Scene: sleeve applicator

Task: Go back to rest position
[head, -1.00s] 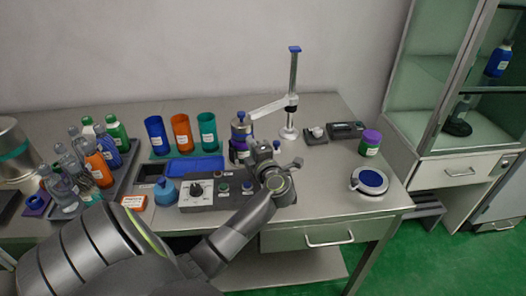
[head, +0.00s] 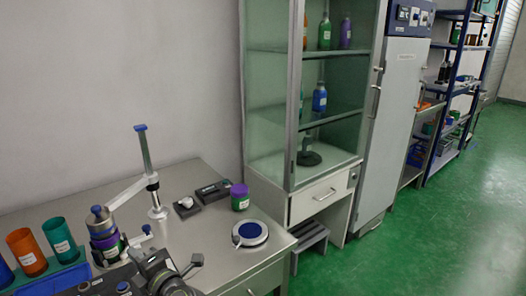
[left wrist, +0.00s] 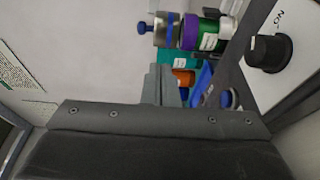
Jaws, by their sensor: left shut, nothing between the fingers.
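My left gripper (head: 150,262) is at the bottom edge of the head view, above the control box, shut and empty. Its closed grey fingers also show in the left wrist view (left wrist: 163,84). The sleeve applicator's post (head: 147,165) stands on the bench, with its side arm reaching left. A metal-topped cylinder with a blue knob and a purple-and-green body (head: 104,230) stands at the end of that arm, just beyond my gripper. It also shows in the left wrist view (left wrist: 190,32). I cannot tell whether gripper and cylinder touch. My right gripper is out of view.
The control box's black knob (left wrist: 265,53) is close to the wrist camera. An orange cup (head: 26,252) and a teal cup (head: 58,237) stand left. A round blue-topped dish (head: 250,233) and a purple-lidded jar (head: 239,197) are right. A glass cabinet (head: 270,110) stands beyond; green floor is open.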

